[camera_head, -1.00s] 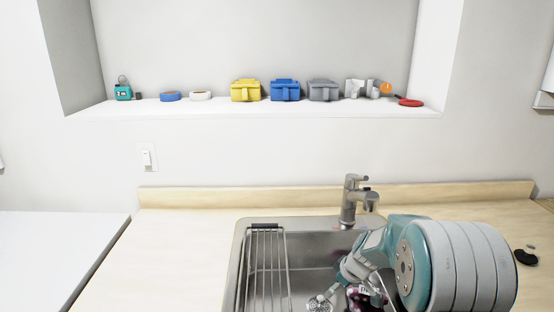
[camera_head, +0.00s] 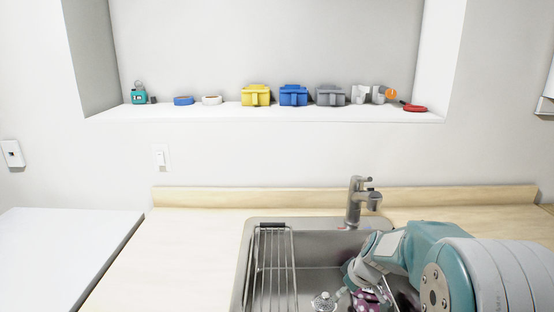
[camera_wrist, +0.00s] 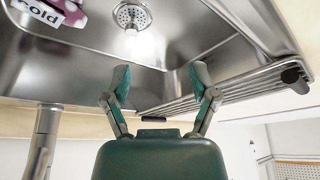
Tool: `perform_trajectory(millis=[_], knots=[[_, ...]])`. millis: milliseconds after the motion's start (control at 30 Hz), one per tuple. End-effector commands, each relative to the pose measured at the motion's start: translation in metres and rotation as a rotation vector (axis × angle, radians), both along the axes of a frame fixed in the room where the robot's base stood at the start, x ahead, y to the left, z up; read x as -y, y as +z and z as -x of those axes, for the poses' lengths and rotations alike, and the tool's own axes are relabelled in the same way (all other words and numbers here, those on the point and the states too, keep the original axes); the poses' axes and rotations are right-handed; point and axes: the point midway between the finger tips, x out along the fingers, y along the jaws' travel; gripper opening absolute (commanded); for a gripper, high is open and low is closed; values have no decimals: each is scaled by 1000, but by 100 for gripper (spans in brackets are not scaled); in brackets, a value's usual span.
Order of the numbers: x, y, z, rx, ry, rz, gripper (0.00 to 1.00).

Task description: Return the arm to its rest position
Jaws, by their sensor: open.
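My arm (camera_head: 405,248) is teal and grey and bends over the right part of the sink in the head view. My gripper (camera_wrist: 158,82) shows in the wrist view with its two fingers spread apart and nothing between them. It is above the sink basin (camera_wrist: 75,55), whose drain (camera_wrist: 131,15) shows beyond the fingertips. In the head view the fingers are hard to make out against the wrist and sink.
A pink and white item (camera_wrist: 50,10) lies in the sink. A wire rack (camera_head: 270,265) spans the sink's left side; a faucet (camera_head: 358,200) rises behind. The wooden counter (camera_head: 190,240) at left is clear. Bins, including a blue one (camera_head: 293,97), stand on the wall shelf.

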Motion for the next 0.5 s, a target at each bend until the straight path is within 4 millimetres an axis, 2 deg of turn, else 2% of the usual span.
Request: perform_trajectory(millis=[267,500], knots=[[-12,54,42,7,-87,0,76],[-23,107,107,16,-224,0,76]])
